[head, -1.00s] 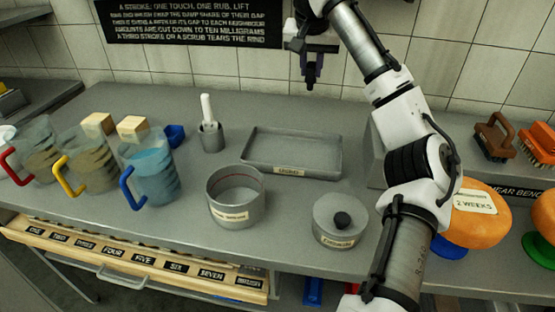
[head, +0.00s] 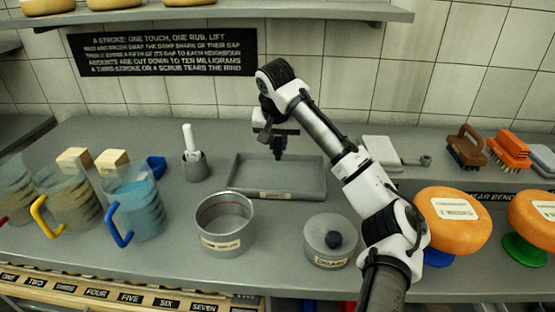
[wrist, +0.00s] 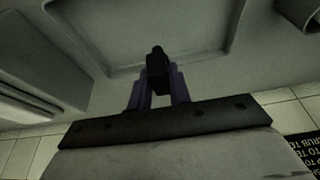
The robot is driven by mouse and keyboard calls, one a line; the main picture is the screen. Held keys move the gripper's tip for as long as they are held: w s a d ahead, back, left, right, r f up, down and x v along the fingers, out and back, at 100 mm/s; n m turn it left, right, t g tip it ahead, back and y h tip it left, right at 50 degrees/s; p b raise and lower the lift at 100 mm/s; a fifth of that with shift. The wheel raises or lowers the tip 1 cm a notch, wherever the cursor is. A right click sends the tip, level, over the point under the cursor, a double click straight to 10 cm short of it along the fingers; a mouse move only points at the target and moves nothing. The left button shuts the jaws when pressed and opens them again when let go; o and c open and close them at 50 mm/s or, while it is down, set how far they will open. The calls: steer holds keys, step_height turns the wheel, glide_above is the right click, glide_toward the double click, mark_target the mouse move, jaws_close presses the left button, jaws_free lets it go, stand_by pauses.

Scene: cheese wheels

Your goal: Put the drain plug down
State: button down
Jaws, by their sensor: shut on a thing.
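My gripper (head: 279,148) hangs above the back part of the shallow grey tray (head: 246,190), fingers pointing down. In the wrist view its purple fingers (wrist: 158,85) are shut on a small black piece, the drain plug (wrist: 156,62). The plug shows only as a small dark tip (head: 278,157) in the head view. The tray also shows behind the plug in the wrist view (wrist: 200,25), and I see nothing lying in it. I cannot tell whether the plug touches the tray.
Left of the tray stand a small grey pot (head: 195,167) with a white-handled tool and several jugs. In front are an open round grey pot (head: 224,222) and a lidded one (head: 330,240). Orange cheese wheels (head: 453,220) and brushes (head: 467,147) stand at the right.

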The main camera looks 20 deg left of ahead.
mark_target(278, 160)
steer(key=shift+f+p, duration=0.4)
steer(key=shift+f, duration=2.8)
steer(key=shift+f, duration=0.15)
steer(key=c, duration=1.3)
jaws_free()
steer(key=b+v, duration=0.2)
steer(key=v, duration=1)
steer(key=shift+r, duration=0.2)
